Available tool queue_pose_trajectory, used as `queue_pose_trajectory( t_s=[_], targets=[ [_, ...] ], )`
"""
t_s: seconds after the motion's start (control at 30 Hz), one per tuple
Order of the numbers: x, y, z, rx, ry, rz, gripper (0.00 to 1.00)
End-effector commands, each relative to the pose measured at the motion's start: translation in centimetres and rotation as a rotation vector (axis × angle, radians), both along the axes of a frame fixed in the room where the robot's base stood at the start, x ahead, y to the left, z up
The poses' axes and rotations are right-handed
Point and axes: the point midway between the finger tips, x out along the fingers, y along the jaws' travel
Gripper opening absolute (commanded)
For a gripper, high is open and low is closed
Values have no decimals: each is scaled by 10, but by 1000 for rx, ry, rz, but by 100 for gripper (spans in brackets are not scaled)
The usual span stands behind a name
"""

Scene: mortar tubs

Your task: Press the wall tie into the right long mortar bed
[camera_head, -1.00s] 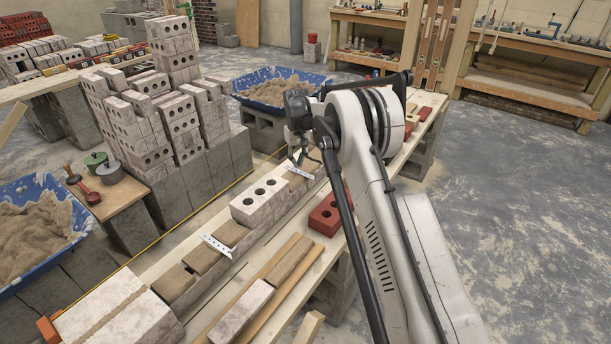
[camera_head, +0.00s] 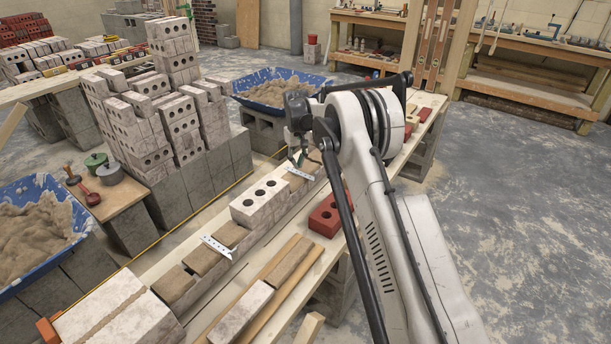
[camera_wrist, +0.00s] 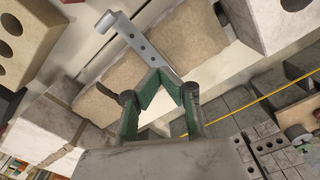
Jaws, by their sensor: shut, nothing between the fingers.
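A pale metal wall tie with holes (camera_wrist: 143,44) lies across a tan mortar bed (camera_wrist: 203,48) in the wrist view; this tie also shows in the head view (camera_head: 301,173), below my gripper. My gripper (camera_wrist: 164,76) has green fingers that meet at their tips, shut and empty, over the near end of the tie. I cannot tell whether the tips touch it. A second tie (camera_head: 216,246) lies across another mortar bed (camera_head: 232,234) nearer the front left. My arm hides part of the wall beyond.
A white holed block (camera_head: 260,202) stands between the two ties. A red holed brick (camera_head: 325,216) lies to its right on the plank. Stacked blocks (camera_head: 150,135) stand at the left. Blue mortar tubs stand at the back (camera_head: 275,107) and left (camera_head: 82,225).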

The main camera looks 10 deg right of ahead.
Motion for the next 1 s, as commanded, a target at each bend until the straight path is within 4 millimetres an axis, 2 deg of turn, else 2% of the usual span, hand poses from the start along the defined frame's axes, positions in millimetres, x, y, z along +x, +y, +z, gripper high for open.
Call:
queue_pose_trajectory(
  t_s=[0.47, 1.0],
  targets=[
    [0, 0, -1, 0, 0, 0, 0],
    [0, 0, -13, 0, 0, 0, 0]
  ],
)
